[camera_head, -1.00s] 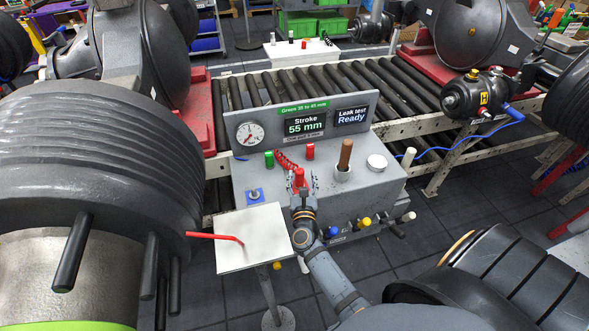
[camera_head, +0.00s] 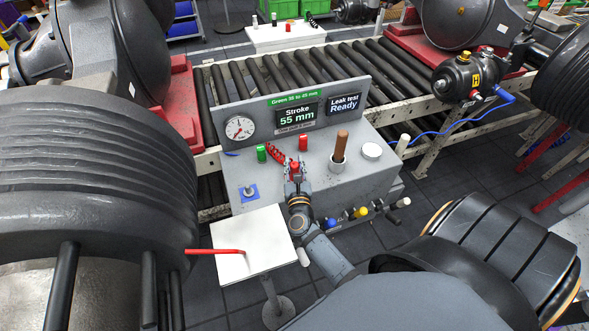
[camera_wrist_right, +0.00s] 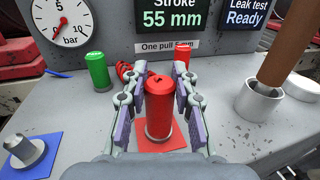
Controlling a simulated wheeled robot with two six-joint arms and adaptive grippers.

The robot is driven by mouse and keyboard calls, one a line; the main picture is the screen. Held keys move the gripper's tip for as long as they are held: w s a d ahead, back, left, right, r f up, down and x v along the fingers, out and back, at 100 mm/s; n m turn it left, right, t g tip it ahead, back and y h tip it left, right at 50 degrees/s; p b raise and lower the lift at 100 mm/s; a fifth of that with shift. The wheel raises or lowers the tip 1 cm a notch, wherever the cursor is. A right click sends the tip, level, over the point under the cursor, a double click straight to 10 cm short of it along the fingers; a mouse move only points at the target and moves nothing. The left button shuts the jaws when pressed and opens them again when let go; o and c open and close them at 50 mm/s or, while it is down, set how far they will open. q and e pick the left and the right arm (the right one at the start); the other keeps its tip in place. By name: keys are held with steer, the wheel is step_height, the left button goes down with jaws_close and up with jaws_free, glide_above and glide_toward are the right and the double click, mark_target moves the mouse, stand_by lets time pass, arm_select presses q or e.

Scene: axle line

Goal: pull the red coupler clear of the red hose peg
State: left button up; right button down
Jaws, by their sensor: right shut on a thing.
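The red coupler (camera_wrist_right: 160,105) stands upright in the right wrist view, over a red square pad (camera_wrist_right: 178,146) on the grey bench top. A metal ring shows at its foot; the red hose peg itself is hidden beneath it. My right gripper (camera_wrist_right: 160,88) is shut on the coupler, one finger on each side. In the head view, my right gripper (camera_head: 295,173) reaches up from below, with the red coupler (camera_head: 295,166) between its fingers. I cannot see a clear gap under the coupler. My left gripper is not in view.
A green cylinder (camera_wrist_right: 97,70) and another red cylinder (camera_wrist_right: 182,53) stand behind. A bare metal peg on a blue square (camera_wrist_right: 28,152) is at left. A brown-handled tool in a metal cup (camera_wrist_right: 258,103) stands at right. The panel (camera_head: 296,115) reads 55 mm.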

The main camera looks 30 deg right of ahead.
mark_target(295, 164)
steer(key=shift+w+r, duration=0.1)
arm_select(q)
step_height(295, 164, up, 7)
steer(key=p, duration=0.6)
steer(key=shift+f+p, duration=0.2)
steer(key=shift+p, duration=0.1)
arm_select(e)
step_height(295, 164, up, 18)
